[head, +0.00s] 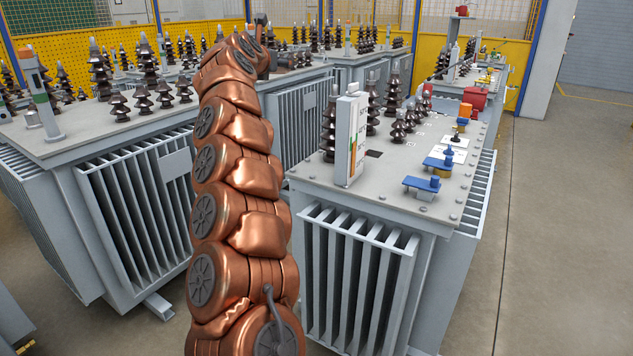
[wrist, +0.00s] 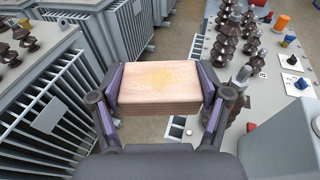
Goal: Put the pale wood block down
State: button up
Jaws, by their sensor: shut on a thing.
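The pale wood block (wrist: 160,82) shows in the wrist view, held between the two fingers of my gripper (wrist: 160,90). The fingers press on its left and right ends. The block is in the air, over the gap between two grey transformers, with floor showing beyond it.
A transformer (head: 400,170) stands on the right, its top carrying dark insulators (head: 395,100), a white box (head: 351,135) and blue fittings (head: 422,184). Another transformer (head: 100,140) stands on the left. Open floor (head: 560,220) lies at the far right.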

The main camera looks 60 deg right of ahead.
jog(key=s+d+m+g+h+b, duration=0.1)
jog(key=s+m+g+b, duration=0.3)
jog(key=s, duration=0.9)
jog(key=g+b, duration=0.1)
jog(key=b, duration=1.2)
send_over(317, 175)
notch_tip(317, 175, down, 24)
jog(key=shift+w+r, duration=0.1)
jog(key=shift+r, duration=0.15)
jog(key=shift+f+b, duration=0.8)
jog(key=shift+f, duration=1.4)
jog(key=shift+f, duration=0.2)
jog(key=o, duration=1.2)
jog(key=shift+c, duration=0.2)
jog(key=shift+r, duration=0.15)
jog(key=shift+a+r, duration=0.1)
jog(key=p+v, duration=0.2)
jog(key=v, duration=0.9)
jog(key=shift+a, duration=0.4)
